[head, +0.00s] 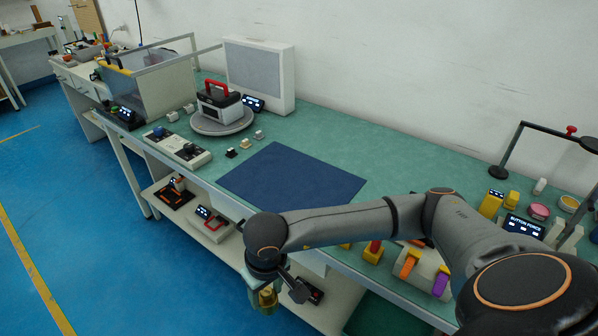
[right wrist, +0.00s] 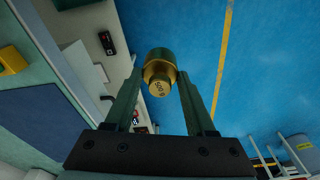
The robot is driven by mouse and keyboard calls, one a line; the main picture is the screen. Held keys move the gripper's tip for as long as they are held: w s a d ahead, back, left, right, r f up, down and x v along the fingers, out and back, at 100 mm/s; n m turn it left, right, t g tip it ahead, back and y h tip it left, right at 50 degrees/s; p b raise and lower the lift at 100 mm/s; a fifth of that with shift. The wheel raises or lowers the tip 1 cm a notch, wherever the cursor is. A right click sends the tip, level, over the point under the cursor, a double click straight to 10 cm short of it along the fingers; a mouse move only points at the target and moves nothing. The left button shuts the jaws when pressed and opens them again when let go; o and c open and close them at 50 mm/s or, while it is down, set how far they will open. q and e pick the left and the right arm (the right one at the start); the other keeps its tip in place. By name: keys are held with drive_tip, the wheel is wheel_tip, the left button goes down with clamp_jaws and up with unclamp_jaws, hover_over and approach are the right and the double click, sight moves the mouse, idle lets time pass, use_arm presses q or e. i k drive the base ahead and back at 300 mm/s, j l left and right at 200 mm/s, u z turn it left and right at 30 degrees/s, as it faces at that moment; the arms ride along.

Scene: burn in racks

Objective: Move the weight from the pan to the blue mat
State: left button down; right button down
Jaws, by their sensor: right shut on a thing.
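The weight is a small brass cylinder with a knob and printed marks, clear in the right wrist view (right wrist: 160,62) and partly visible in the head view (head: 267,298). My right gripper (right wrist: 160,75) is shut on it, one finger on each side. In the head view the gripper (head: 266,288) hangs in front of the bench's front edge, over the lower shelf and floor side. The blue mat (head: 290,176) lies flat and bare on the green bench, behind and above the gripper; it also shows in the right wrist view (right wrist: 35,122). I cannot make out the pan. My left gripper is not in view.
A round grey plate (head: 222,127) carries a box with a red handle (head: 217,98) behind the mat. Small blocks (head: 245,143) stand left of the mat. Orange and purple switches (head: 440,281) and a button panel (head: 524,226) are at the right. The lower shelf (head: 245,262) holds small devices.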

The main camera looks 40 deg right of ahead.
sight(290, 182)
drive_tip(key=i+l+z, duration=0.1)
drive_tip(key=i+z, duration=0.55)
drive_tip(key=i+l+u, duration=0.35)
drive_tip(key=k+j, duration=0.1)
